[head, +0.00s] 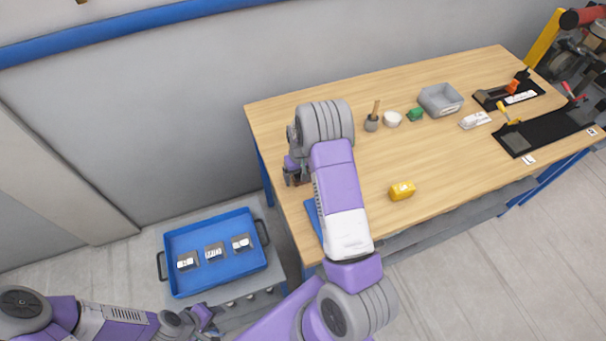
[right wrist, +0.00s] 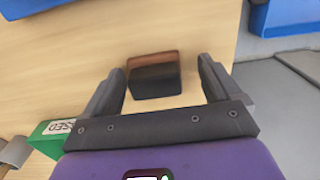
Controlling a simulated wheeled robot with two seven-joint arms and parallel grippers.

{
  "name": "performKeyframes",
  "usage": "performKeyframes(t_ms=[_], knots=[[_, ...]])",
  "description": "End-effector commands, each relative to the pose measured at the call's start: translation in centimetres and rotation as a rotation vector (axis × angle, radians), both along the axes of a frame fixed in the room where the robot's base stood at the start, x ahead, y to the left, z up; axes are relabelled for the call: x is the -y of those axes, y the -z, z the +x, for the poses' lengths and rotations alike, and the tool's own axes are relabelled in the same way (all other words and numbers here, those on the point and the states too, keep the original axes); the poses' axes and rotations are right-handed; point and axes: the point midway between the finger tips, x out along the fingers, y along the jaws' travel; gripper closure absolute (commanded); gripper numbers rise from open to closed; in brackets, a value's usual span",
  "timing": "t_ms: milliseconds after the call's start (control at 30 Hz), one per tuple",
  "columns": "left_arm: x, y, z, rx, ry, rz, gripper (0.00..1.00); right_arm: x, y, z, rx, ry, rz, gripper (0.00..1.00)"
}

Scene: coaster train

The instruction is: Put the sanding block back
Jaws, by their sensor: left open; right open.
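The sanding block, black with a brown face (right wrist: 154,76), lies on the wooden table in the right wrist view. My right gripper (right wrist: 162,72) is open, with its fingertips on either side of the block in that view. A gap shows on both sides, wider at the right finger; height above the table is hard to tell. In the head view the right gripper (head: 295,179) is over the table's left end, and its arm mostly hides the block. My left gripper (head: 206,320) is open and empty at the bottom, below the blue tray.
The blue tray (head: 204,288) holds several small labelled items. A green box with partly hidden lettering (right wrist: 52,140) stands near the right gripper. The table's middle is mostly clear.

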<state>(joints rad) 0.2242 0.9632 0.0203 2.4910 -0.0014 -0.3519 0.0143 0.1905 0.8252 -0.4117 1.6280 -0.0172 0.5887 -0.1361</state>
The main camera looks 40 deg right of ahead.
Motion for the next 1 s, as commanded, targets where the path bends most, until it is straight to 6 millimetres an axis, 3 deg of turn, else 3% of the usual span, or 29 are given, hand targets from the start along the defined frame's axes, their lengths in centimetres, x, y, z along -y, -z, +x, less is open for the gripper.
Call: performKeyframes(t_ms=[200, 433, 633, 1000], knots=[[0.0, 0.3, 0.0, -0.001, -0.001, 0.001, 0.57, 0.6, -5.6, 0.2, 0.011, 0.003, -0.009, 0.09], [0.0, 0.4, 0.0, -0.001, -0.001, 0.001, 0.57, 0.6, -9.6, 0.2, 0.010, 0.003, -0.009, 0.09], [0.0, 0.3, 0.0, -0.001, -0.001, 0.001, 0.57, 0.6, -10.9, 0.2, 0.008, 0.002, -0.011, 0.09], [0.0, 0.3, 0.0, -0.001, -0.001, 0.000, 0.57, 0.7, -11.0, 0.2, 0.007, 0.003, -0.011, 0.09]])
